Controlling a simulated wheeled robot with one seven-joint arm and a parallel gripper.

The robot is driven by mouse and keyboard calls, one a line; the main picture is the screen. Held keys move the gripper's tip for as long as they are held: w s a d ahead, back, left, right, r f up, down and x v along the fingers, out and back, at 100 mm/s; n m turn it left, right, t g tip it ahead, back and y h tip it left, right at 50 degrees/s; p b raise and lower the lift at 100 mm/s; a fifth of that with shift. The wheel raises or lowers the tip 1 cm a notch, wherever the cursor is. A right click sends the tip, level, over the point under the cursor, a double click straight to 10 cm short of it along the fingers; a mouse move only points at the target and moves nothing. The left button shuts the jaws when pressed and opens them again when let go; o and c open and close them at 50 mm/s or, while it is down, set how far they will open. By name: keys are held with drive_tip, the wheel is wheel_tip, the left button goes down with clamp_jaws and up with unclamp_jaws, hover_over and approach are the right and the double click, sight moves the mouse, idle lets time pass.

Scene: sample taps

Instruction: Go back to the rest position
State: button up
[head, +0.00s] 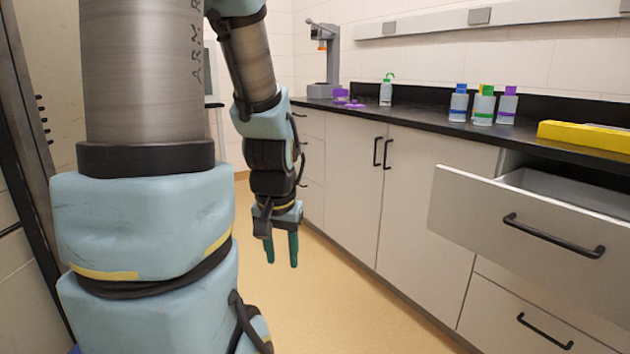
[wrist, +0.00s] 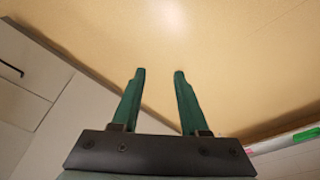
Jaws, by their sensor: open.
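My gripper (head: 282,247) hangs at the end of my arm, pointing down over the floor in the head view. It is to the left of the row of cabinets and below the counter top. In the wrist view my gripper (wrist: 157,75) has its two green fingers apart, with only the tan floor (wrist: 230,50) between them. It is open and empty. My upper arm links fill the left part of the head view and hide what is behind them.
A drawer (head: 530,225) stands pulled out at the right. The black counter (head: 425,122) bears several bottles (head: 483,105), a green-topped bottle (head: 386,92), purple items (head: 345,98), a yellow object (head: 585,136) and a grey stand (head: 326,62). The floor (head: 350,300) beside the cabinets is clear.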

wheel_tip(320, 180, up, 20)
drive_tip(key=s+n+p, duration=0.1)
drive_tip(key=p, duration=1.9)
drive_tip(key=shift+s+a+g, duration=0.2)
drive_tip(key=shift+s+g, duration=0.2)
